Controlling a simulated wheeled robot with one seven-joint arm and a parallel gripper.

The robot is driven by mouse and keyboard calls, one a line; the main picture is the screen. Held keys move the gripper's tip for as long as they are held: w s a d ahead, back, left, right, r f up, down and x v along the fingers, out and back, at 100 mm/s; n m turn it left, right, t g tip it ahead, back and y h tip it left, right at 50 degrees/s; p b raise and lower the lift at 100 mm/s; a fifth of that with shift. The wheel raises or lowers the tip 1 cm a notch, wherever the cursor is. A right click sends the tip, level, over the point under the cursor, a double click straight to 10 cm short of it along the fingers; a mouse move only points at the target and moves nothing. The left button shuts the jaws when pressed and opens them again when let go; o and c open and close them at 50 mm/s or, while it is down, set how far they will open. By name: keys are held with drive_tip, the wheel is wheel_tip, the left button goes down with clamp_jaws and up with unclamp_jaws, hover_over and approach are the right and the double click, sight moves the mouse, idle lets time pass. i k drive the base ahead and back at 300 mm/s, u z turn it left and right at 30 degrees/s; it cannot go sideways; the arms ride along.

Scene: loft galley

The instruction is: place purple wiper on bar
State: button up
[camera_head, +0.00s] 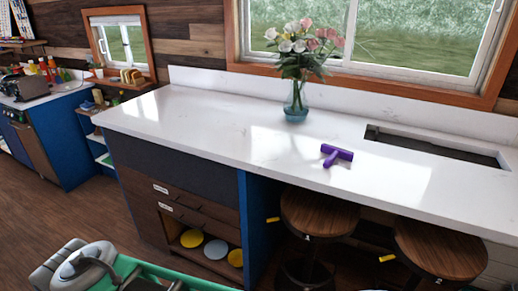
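The purple wiper (337,155) is a small T-shaped tool.
A glass vase of flowers (296,103) stands behind the wiper. A rectangular recess (430,146) is to its right. Two round wooden stools (318,212) (440,250) stand against the counter front. A green-edged object (150,272) fills the bottom left. The counter's left part is clear.

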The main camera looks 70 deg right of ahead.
sight(501, 210)
drive_tip(key=u, duration=1.6)
drive_tip(key=k, duration=1.35)
drive_tip(key=z, duration=0.95)
